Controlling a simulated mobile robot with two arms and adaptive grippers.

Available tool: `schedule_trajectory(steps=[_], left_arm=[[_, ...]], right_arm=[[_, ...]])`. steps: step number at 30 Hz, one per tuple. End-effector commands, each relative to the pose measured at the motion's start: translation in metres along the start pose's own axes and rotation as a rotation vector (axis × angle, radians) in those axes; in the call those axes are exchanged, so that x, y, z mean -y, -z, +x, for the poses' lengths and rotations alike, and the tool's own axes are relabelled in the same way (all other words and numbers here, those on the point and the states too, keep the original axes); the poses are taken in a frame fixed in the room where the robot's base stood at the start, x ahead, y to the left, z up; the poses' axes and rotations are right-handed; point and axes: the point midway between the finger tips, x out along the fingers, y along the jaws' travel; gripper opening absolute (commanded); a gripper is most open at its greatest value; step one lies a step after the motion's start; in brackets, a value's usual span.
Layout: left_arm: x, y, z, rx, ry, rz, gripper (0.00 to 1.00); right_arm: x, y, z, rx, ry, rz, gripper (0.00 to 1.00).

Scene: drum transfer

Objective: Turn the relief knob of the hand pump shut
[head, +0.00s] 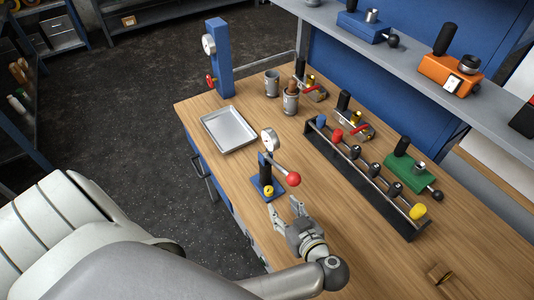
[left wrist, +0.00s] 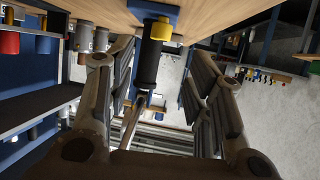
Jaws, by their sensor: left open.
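The hand pump (head: 264,170) stands on the wooden bench, with a blue base, a black body, a round white gauge (head: 268,141) and a lever ending in a red ball (head: 293,179). Its yellow relief knob (head: 268,190) sits low on the near side. In the left wrist view the pump appears upside down, with the yellow knob (left wrist: 160,30) beside the black cylinder (left wrist: 150,66). My left gripper (head: 286,206) is open and empty, just in front of the pump base, apart from the knob. Its fingers (left wrist: 160,62) frame the pump from both sides. My right gripper is not in view.
A metal tray (head: 229,130) lies left of the pump. A blue gauge post (head: 220,58) stands at the back left. The front right bench is mostly clear.

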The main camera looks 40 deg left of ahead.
Motion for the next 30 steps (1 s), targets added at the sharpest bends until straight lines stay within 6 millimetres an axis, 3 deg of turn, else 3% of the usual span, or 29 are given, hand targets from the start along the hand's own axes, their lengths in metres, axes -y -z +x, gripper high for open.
schedule_trajectory(steps=[8, 15, 21, 30], left_arm=[[0.001, 0.004, 0.048, -0.006, 0.002, 0.003, 0.47], [0.000, 0.003, 0.088, -0.004, 0.001, 0.002, 0.47], [0.001, 0.001, 0.102, -0.001, 0.001, 0.001, 0.47], [0.001, 0.001, 0.103, 0.000, 0.000, 0.000, 0.45]], right_arm=[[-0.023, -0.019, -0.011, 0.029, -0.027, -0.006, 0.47], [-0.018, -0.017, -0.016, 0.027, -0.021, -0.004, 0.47], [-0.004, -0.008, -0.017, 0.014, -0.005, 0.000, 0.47], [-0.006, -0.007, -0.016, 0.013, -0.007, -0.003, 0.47]])
